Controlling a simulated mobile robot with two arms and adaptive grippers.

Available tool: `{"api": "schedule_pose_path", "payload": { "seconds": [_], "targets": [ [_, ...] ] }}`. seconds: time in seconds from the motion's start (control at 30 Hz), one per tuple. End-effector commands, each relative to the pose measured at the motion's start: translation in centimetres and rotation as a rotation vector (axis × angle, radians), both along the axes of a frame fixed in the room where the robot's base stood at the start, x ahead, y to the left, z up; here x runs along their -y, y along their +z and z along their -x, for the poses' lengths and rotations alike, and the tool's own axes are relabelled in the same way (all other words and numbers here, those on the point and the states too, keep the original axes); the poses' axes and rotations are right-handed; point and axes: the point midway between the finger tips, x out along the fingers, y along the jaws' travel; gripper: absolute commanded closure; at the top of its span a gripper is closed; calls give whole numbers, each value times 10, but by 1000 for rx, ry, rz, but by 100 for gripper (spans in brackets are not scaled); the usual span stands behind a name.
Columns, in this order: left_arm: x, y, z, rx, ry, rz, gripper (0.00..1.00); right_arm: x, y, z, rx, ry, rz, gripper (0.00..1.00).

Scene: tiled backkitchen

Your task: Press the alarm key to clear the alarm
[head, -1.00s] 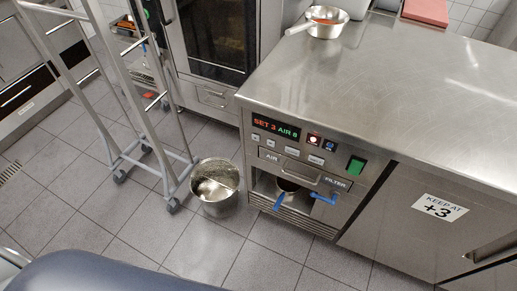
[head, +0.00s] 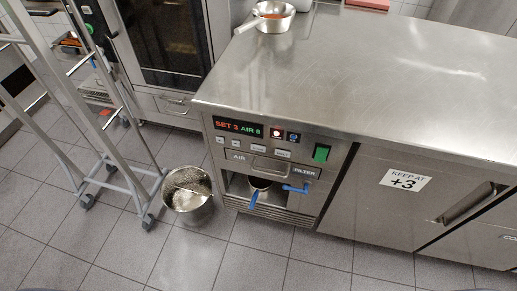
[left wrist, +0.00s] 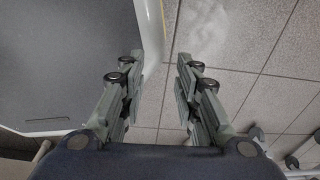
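The control panel (head: 262,146) is on the front of a steel refrigerated counter. Its display (head: 238,126) reads "SET 3" in red and "AIR 8" in green. Beside it are a red-lit square (head: 277,132) and a blue-marked square (head: 294,136). A row of small pale keys (head: 258,148) runs below the display; their labels are too small to read, so I cannot tell which is the alarm key. A green switch (head: 321,153) is at the right. My left gripper (left wrist: 155,72) is open and empty above the tiled floor, away from the panel. My right gripper is not in view.
Below the panel are an air drawer (head: 270,165), a blue-handled pan (head: 259,186) and a blue lever (head: 297,188). A metal bucket (head: 188,212) stands on the floor left of the counter, next to a wheeled rack (head: 120,150). Floor before the panel is clear.

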Motion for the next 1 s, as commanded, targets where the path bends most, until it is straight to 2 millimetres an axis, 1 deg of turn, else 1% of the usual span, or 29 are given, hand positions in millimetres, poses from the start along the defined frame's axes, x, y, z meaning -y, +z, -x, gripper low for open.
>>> {"api": "schedule_pose_path", "payload": {
  "seconds": [0.03,0.07,0.1,1.0],
  "targets": [
    [0,0,1,-2,0,0,89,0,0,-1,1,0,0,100],
    [0,0,2,-2,0,0,96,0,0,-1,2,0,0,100],
    [0,0,2,-3,0,-1,100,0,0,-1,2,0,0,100],
    [0,0,2,-4,0,-1,100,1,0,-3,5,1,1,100]
  ]
}}
